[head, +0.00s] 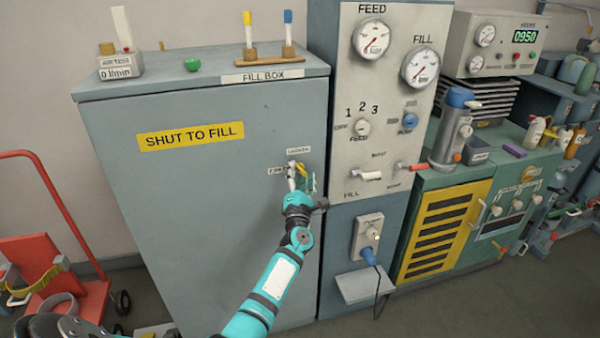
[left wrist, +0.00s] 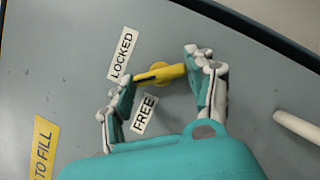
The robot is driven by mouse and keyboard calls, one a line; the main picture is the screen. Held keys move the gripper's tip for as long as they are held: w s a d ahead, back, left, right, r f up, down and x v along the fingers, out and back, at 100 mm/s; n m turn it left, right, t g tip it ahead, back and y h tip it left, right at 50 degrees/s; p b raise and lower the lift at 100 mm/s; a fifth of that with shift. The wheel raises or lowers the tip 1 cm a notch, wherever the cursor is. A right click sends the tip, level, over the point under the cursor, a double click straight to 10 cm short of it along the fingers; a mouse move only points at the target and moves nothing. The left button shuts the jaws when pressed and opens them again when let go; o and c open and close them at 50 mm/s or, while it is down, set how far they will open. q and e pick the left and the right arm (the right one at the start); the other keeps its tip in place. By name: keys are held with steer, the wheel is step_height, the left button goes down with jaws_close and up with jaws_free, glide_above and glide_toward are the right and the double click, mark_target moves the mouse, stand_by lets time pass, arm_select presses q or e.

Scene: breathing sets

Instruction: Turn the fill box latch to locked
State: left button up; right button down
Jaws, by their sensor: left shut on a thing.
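The fill box (head: 200,210) is a tall grey cabinet with a yellow "SHUT TO FILL" sign. Its yellow latch (left wrist: 158,73) sits near the right edge of the door and also shows in the head view (head: 301,170). In the left wrist view the latch's left end points between the LOCKED label (left wrist: 122,54) and the FREE label (left wrist: 143,113). My left gripper (left wrist: 158,82) is shut on the latch, one finger at each end of it. The gripper (head: 300,177) partly covers the latch in the head view. My right gripper is not in view.
A grey panel with gauges (head: 372,39) and knobs stands right of the fill box. A white handle (left wrist: 297,127) lies near the latch in the left wrist view. A red trolley (head: 50,270) stands at the left.

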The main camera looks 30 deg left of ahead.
arm_select(q)
steer(key=m+p, duration=0.2)
steer(key=m+h+p, duration=0.1)
steer(key=m+p, duration=0.1)
steer(key=p, duration=0.1)
steer(key=r+m+h+p, duration=0.1)
steer(key=m+p, duration=0.1)
steer(key=shift+g+p, duration=0.3)
steer(key=shift+p, duration=0.1)
steer(key=shift+f+m+g+h+p, duration=0.25)
steer(key=shift+m+g+h+p, duration=0.15)
steer(key=shift+m+p, duration=0.75)
steer(key=o, duration=1.2)
steer(key=shift+s, duration=0.1)
